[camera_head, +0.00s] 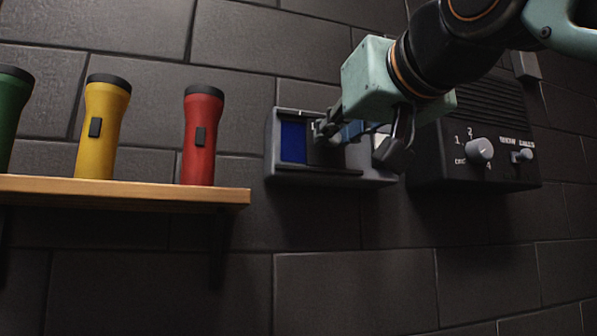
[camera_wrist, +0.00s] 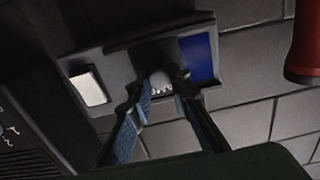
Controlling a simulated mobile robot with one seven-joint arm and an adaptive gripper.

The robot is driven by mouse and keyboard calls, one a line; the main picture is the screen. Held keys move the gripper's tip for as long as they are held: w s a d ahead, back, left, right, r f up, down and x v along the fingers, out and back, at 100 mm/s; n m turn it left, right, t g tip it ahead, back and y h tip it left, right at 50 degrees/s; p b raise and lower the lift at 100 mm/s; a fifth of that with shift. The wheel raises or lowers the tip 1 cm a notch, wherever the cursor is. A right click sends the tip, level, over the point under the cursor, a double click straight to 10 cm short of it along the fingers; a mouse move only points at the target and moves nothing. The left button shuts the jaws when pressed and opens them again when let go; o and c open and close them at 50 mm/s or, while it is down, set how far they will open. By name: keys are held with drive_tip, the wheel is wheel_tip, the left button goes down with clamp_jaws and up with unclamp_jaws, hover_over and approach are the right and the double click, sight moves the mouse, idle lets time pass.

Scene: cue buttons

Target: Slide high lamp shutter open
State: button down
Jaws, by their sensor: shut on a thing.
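The lamp housing (camera_head: 272,150) is a grey box on the dark wall, right of the shelf; it also shows in the wrist view (camera_wrist: 118,72). Its dark shutter (camera_head: 322,153) sits near the middle, partly hidden by my gripper. A blue panel (camera_head: 293,142) shows left of the shutter, and a pale panel shows at the right, partly covered in the head view and clearer in the wrist view (camera_wrist: 88,88). My gripper (camera_head: 325,130) is at the front of the shutter. In the wrist view its fingers (camera_wrist: 162,86) are shut on the shutter's small grey knob (camera_wrist: 160,79).
A wooden shelf (camera_head: 120,191) at the left holds a green flashlight (camera_head: 12,110), a yellow flashlight (camera_head: 102,130) and a red flashlight (camera_head: 200,135). A black box with a dial (camera_head: 480,150) and a switch (camera_head: 522,155) is close at the right. The wall below is clear.

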drive_tip(key=shift+w+d, duration=0.15)
drive_tip(key=shift+d, duration=0.35)
drive_tip(key=shift+w+d, duration=0.15)
drive_tip(key=shift+d, duration=0.35)
drive_tip(key=c, duration=1.8)
unclamp_jaws()
drive_tip(key=shift+d, duration=0.2)
drive_tip(key=shift+o, duration=0.2)
drive_tip(key=shift+a, duration=0.1)
drive_tip(key=v, duration=1.2)
